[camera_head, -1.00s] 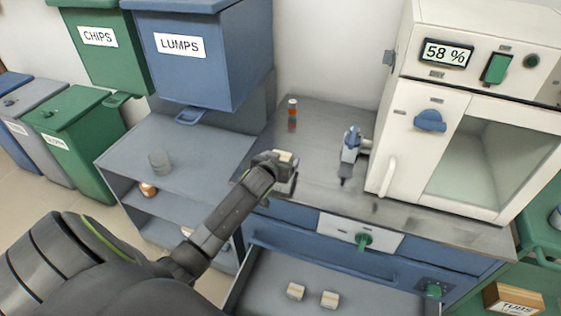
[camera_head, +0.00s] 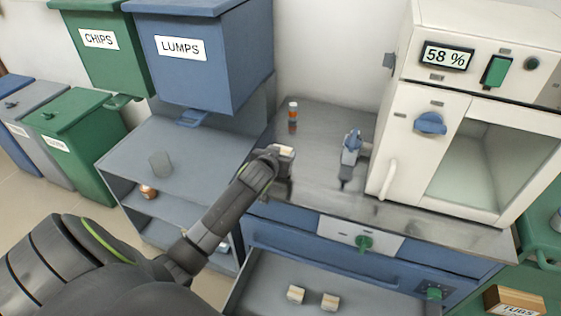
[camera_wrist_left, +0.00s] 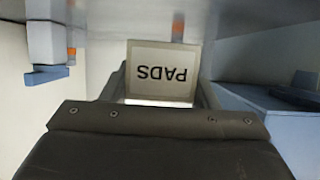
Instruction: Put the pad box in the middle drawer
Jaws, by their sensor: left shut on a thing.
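The pad box (camera_wrist_left: 162,78) shows in the left wrist view as a pale box with the word PADS upside down. My left gripper (camera_head: 284,165) is shut on it, above the left part of the metal counter. In the head view only a pale piece of the pad box (camera_head: 286,151) shows past the gripper. The open drawer (camera_head: 262,290) below the counter holds two small pale boxes (camera_head: 296,294) with tan bands. I cannot tell from the picture which drawer of the stack it is. My right gripper is out of view.
A white furnace (camera_head: 415,170) with an open chamber stands on the counter (camera_head: 322,165) at the right. The LUMPS bin (camera_head: 190,75) hangs at upper left.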

